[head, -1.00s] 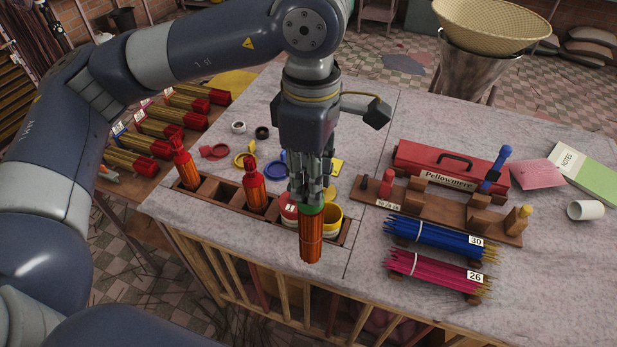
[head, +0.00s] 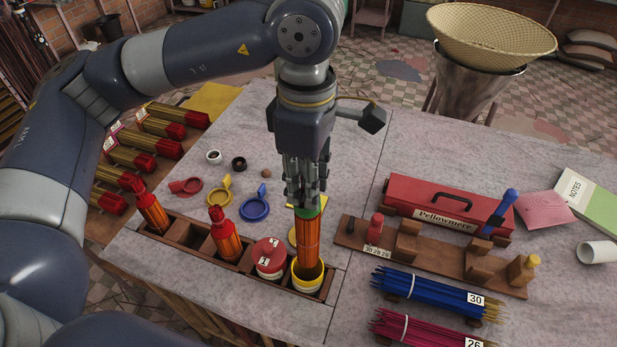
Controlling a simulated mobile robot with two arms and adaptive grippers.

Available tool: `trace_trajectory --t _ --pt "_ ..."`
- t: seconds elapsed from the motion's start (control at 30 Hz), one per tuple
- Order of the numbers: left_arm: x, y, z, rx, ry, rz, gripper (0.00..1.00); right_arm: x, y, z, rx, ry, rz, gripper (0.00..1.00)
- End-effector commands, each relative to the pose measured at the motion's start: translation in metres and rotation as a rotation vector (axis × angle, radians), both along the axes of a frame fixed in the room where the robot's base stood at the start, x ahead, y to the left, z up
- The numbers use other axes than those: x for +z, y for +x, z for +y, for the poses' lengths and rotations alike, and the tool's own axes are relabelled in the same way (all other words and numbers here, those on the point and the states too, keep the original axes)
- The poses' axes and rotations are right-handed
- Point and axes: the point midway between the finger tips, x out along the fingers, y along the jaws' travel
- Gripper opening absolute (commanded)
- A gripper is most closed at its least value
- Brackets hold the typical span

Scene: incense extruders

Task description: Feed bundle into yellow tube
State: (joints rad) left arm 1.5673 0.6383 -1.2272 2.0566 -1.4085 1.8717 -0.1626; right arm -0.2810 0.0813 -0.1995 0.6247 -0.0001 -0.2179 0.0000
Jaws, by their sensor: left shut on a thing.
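My left gripper (head: 307,200) points down and is shut on the top of an orange bundle (head: 307,242), around its green end. The bundle hangs nearly upright. Its lower end is at the mouth of the yellow tube (head: 294,282) and looks to be just inside the rim; how deep it sits I cannot tell. The yellow tube stands in the right end compartment of the wooden rack (head: 186,254). My right gripper is not in view.
A red-capped tube (head: 269,256) marked 1 stands left of the yellow tube. Two orange bundles with red tops (head: 226,238) stand farther left in the rack. Blue (head: 425,290) and pink (head: 420,328) stick bundles, a wooden stand (head: 430,258) and a red toolbox (head: 440,205) lie to the right.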

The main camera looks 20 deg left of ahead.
Motion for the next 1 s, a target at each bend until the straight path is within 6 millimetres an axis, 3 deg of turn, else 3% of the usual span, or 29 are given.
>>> trace_trajectory --t 0.3,0.43,0.7,1.0 --pt "-0.016 0.000 0.000 0.000 0.000 0.001 0.00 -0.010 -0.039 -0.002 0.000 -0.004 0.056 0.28" --pt "-0.024 0.000 0.000 0.001 -0.001 0.000 0.00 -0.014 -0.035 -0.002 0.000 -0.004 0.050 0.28" --pt "-0.039 0.000 0.000 0.001 -0.001 -0.001 0.00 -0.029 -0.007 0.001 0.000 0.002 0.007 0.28" --pt "-0.054 0.000 0.000 0.000 -0.001 0.000 0.00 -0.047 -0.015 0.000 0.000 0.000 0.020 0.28"
